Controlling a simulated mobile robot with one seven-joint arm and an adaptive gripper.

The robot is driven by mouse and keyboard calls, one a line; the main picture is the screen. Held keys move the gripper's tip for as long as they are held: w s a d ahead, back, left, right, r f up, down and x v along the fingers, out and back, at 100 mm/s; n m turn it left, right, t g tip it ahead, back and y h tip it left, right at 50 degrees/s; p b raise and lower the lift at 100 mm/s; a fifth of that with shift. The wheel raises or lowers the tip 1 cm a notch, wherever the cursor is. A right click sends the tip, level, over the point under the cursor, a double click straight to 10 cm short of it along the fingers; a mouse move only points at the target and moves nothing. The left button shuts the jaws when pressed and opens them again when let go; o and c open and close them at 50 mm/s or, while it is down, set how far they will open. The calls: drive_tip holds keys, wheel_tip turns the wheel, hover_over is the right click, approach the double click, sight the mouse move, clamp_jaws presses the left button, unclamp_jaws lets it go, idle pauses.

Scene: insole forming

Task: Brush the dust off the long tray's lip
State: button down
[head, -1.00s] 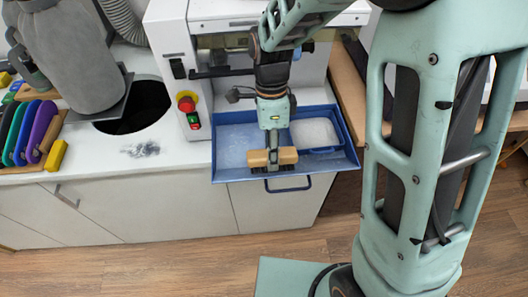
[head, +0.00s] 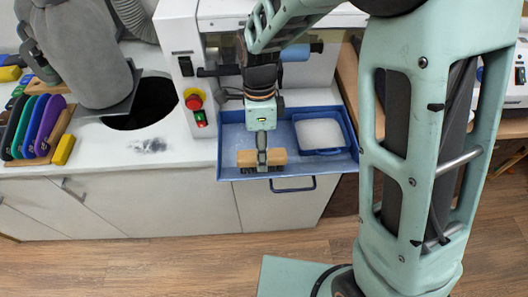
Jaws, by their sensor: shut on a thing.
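The long blue tray (head: 229,146) juts out from the front of the white machine, with a handle (head: 293,185) below its front lip (head: 325,168). My gripper (head: 262,160) is shut on a brush with a wooden back (head: 246,158) and dark bristles. The brush is at the tray's front lip, left of the middle; I cannot tell whether its bristles touch the lip. A smaller blue-rimmed bin (head: 320,133) with pale contents sits in the tray's right part. Dust on the lip is too small to make out.
A red stop button (head: 194,101) is on the machine's left front. Coloured insole-like pieces (head: 32,128) stand at the left. The floor in front is clear.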

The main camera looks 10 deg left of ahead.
drive_tip(key=shift+s, duration=0.15)
wheel_tip(320, 180, up, 8)
drive_tip(key=p, duration=0.5)
drive_tip(key=shift+p, duration=0.4)
drive_tip(key=shift+d, duration=0.1)
